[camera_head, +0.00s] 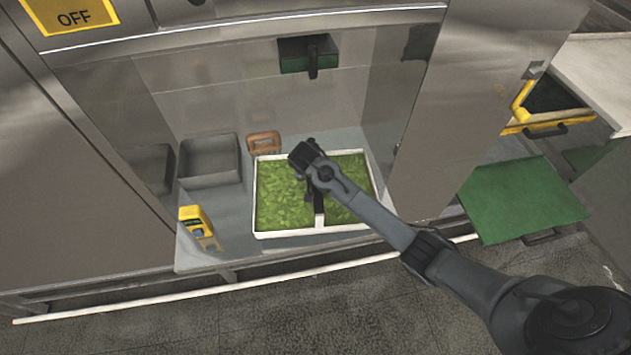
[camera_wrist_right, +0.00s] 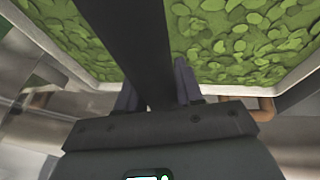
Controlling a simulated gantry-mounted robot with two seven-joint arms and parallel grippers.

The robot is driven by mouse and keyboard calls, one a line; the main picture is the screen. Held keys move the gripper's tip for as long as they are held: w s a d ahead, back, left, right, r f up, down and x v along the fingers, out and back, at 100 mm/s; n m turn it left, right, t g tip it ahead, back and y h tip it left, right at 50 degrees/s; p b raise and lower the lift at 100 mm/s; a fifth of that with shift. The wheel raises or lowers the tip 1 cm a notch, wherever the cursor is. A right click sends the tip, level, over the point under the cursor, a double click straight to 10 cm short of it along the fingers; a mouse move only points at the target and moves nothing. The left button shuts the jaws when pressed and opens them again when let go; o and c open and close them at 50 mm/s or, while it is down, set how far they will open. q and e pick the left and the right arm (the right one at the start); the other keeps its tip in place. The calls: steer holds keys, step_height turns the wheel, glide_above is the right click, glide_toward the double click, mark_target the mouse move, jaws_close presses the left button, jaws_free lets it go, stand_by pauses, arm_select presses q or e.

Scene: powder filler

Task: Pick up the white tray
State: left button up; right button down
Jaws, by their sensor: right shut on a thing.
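The white tray (camera_head: 258,205) sits on the floor of the metal cabinet, filled with green leaf-like pieces (camera_head: 282,195). The tray's white rim also shows in the right wrist view (camera_wrist_right: 290,84). A bar (camera_wrist_right: 139,45) runs over the tray's middle; it looks dark in the wrist view and white at its near end in the head view. My right gripper (camera_head: 308,166) is over the tray and shut on this bar, which passes between its two fingers in the wrist view. The exact finger contact is hidden. My left gripper is in neither view.
A grey empty tray (camera_head: 210,162) stands left of the white tray. A yellow device (camera_head: 196,222) is at the front left, and an orange-brown handled object (camera_head: 264,143) is behind. A green drawer (camera_head: 306,54) is on the back wall. A green panel (camera_head: 521,200) lies outside right.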

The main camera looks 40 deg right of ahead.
step_height(320, 180, up, 23)
steer(key=p, duration=0.1)
steer(key=shift+r, duration=0.15)
